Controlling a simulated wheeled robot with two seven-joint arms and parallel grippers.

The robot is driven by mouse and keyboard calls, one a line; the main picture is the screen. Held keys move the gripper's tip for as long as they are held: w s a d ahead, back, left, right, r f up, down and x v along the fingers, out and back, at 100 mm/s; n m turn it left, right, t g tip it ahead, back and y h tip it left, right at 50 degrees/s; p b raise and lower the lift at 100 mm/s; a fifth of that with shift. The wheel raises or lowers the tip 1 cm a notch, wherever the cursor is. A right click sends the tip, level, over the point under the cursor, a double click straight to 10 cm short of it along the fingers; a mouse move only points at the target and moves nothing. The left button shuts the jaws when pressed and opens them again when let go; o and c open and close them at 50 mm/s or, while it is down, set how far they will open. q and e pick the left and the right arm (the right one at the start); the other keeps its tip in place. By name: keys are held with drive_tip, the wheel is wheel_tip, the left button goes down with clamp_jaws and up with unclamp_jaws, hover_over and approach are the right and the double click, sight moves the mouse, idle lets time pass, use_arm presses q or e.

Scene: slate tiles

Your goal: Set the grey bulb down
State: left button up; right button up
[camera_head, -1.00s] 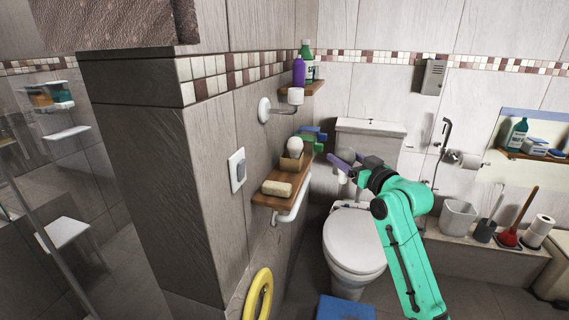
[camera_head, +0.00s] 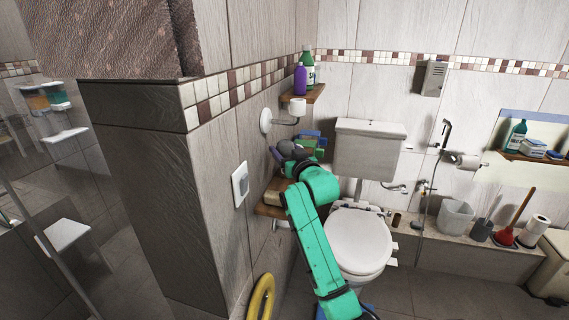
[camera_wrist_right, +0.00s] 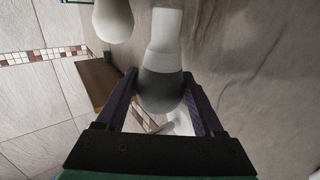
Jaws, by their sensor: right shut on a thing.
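My right gripper (camera_head: 281,152) is above the small wooden shelf on the left wall in the head view. In the right wrist view the gripper (camera_wrist_right: 166,108) is shut on the grey bulb (camera_wrist_right: 160,91), with one purple finger on each side of its round grey part. The bulb's white neck (camera_wrist_right: 165,30) points toward the top of that picture. A second, white bulb (camera_wrist_right: 113,20) shows at the upper left, apart from the grey one. In the head view my arm hides most of the shelf top and the white bulb. My left gripper is not in view.
The wooden shelf (camera_head: 268,211) carries a tan block (camera_head: 272,191). The toilet (camera_head: 357,240) is to the right.

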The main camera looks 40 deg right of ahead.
wheel_tip(320, 180, down, 5)
drive_tip(key=shift+d+f+p, duration=0.1)
drive_tip(key=shift+f+p, duration=0.05)
drive_tip(key=shift+p, duration=0.45)
drive_tip(key=shift+w+f, duration=0.1)
drive_tip(key=shift+f, duration=0.35)
drive_tip(key=o, duration=1.1)
drive_tip(key=shift+r, duration=0.1)
drive_tip(key=b+v, duration=0.2)
drive_tip(key=v, duration=1)
drive_tip(key=shift+r, duration=0.1)
